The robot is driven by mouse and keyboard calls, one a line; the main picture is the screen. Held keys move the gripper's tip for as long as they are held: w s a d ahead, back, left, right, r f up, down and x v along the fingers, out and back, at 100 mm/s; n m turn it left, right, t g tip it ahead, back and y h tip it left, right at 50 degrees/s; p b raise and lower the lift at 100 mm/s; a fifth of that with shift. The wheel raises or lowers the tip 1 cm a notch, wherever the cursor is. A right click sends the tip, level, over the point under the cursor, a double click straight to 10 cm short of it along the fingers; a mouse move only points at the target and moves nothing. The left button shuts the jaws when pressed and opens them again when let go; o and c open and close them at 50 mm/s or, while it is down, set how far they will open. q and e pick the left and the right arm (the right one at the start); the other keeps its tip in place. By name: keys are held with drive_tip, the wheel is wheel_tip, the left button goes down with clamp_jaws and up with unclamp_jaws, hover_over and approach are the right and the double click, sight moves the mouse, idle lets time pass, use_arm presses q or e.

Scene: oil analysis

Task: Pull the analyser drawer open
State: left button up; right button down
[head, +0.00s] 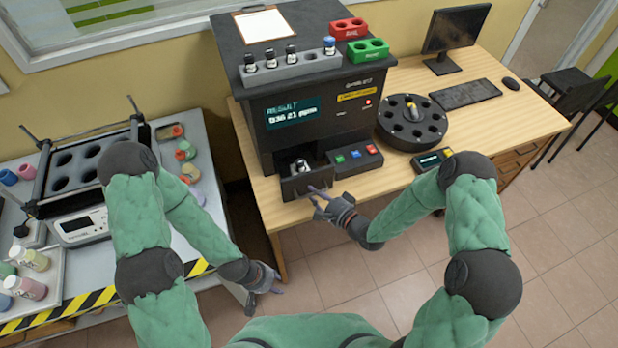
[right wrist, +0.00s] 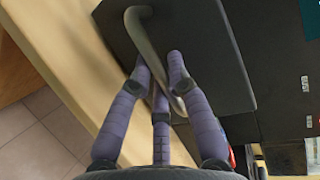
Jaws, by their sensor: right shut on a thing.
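The black analyser (head: 322,108) stands on the wooden desk with a lit result screen (head: 292,113). Its drawer (head: 306,184) sticks out at the lower front, with a small dark vial (head: 301,166) in it. My right gripper (head: 320,194) is at the drawer front, shut on the handle. In the right wrist view, the curved handle (right wrist: 152,45) runs between my right gripper's fingers (right wrist: 162,75), in front of the dark drawer panel (right wrist: 205,45). My left gripper (head: 275,282) hangs low beside the left bench, apart from the analyser; its finger opening is unclear.
A button box (head: 355,160) sits right of the drawer, and a black carousel (head: 411,121) stands further right. A vial rack (head: 291,67) and red and green racks (head: 367,50) are on top of the analyser. The floor in front of the desk is clear.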

drive_tip(key=shift+s+d, duration=0.1)
drive_tip(key=shift+s, duration=0.25)
drive_tip(key=c, duration=1.1)
unclamp_jaws()
drive_tip(key=shift+c, duration=0.2)
drive_tip(key=shift+d, duration=0.1)
drive_tip(key=v, duration=1.1)
drive_tip(key=shift+s+d, duration=0.25)
drive_tip(key=shift+s, duration=0.05)
